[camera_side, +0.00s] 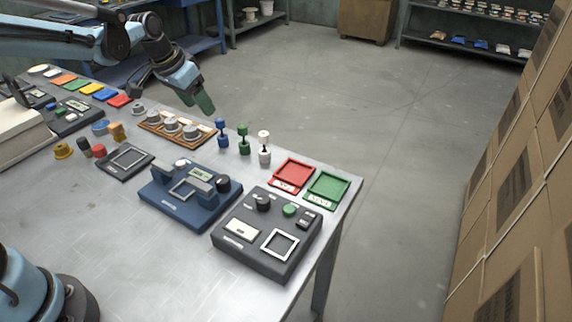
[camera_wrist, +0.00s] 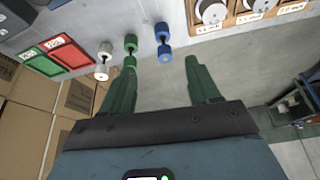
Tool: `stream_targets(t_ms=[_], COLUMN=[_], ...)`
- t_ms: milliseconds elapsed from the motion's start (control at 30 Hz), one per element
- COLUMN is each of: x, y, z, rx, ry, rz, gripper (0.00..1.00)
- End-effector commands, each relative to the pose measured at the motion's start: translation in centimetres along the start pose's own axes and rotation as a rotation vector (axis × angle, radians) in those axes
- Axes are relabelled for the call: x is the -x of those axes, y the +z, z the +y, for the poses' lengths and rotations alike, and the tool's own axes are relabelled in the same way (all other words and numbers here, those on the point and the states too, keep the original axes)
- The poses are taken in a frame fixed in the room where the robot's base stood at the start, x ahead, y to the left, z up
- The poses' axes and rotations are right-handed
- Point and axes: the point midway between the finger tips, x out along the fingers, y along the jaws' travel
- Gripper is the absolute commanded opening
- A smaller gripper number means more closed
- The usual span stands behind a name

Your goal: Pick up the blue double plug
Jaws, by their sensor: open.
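The blue double plug (camera_side: 222,133) stands upright at the back edge of the metal table, left of the green double plug (camera_side: 243,139) and the white double plug (camera_side: 264,147). In the wrist view the blue plug (camera_wrist: 164,43) lies beyond the fingertips, roughly between them in the picture and apart from them. My gripper (camera_side: 197,100) is open and empty, raised above and behind the back edge, up and left of the blue plug in the side view. Its two green fingers (camera_wrist: 162,68) are spread. In the wrist view the left finger overlaps the line of the green plug (camera_wrist: 130,45).
A wooden rack with grey spools (camera_side: 172,127) stands left of the plugs. A red tray (camera_side: 291,176) and a green tray (camera_side: 327,189) lie to the right. A blue device (camera_side: 180,201) and a dark device (camera_side: 267,232) stand in front. Boxes (camera_side: 520,180) are stacked far right.

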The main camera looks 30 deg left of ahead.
Motion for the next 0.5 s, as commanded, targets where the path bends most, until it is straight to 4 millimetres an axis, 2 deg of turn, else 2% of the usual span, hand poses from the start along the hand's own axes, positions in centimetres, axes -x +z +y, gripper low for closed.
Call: stream_targets(t_ms=[267, 500], x=[-2.4, -6.1], y=[-0.5, -0.5], z=[-0.7, -0.6], rx=[-0.007, -0.007], ry=[0.007, 0.007], rz=[-0.011, -0.01], gripper=[0.61, 0.61])
